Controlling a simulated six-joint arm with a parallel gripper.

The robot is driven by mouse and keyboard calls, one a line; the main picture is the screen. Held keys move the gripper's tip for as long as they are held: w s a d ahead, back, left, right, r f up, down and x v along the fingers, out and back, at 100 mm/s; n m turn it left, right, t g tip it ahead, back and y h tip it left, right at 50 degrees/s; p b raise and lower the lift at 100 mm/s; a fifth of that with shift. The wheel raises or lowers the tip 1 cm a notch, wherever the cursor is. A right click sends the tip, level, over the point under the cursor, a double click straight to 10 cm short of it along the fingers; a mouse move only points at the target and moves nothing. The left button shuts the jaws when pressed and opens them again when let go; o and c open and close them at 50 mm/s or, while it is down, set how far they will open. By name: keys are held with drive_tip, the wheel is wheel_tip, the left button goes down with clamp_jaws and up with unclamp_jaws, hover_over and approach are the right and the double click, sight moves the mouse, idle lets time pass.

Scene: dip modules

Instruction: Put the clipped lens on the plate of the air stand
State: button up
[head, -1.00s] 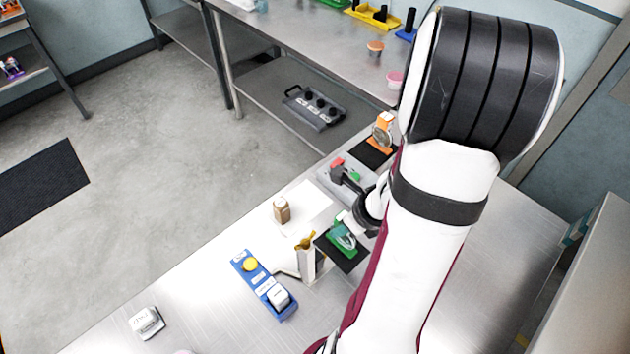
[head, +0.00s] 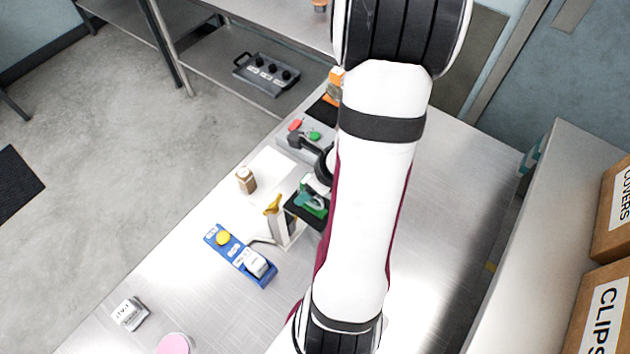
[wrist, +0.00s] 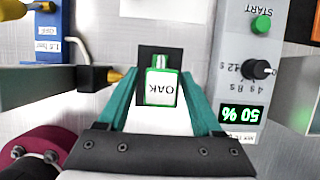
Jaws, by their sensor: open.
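In the wrist view, the green-edged piece marked OAK (wrist: 161,88), which I take for the clipped lens, rests over the black plate (wrist: 146,60). My gripper (wrist: 160,74) is open, its two teal fingers on either side of the piece with gaps. The air stand's brass-tipped black nozzle (wrist: 100,78) points at the plate from the left. In the head view, the air stand (head: 281,226) shows as a pale post with a yellow top, beside the dark plate (head: 296,207). My gripper (head: 313,196) is over that plate, and the arm hides part of it.
A grey control box (wrist: 240,75) with a green START button and a 50 % display stands close on the right. A blue holder (head: 240,256) with a yellow knob, a brown bottle (head: 246,180) and a grey labelled block (head: 130,314) stand on the bench.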

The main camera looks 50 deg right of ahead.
drive_tip(key=v, duration=1.2)
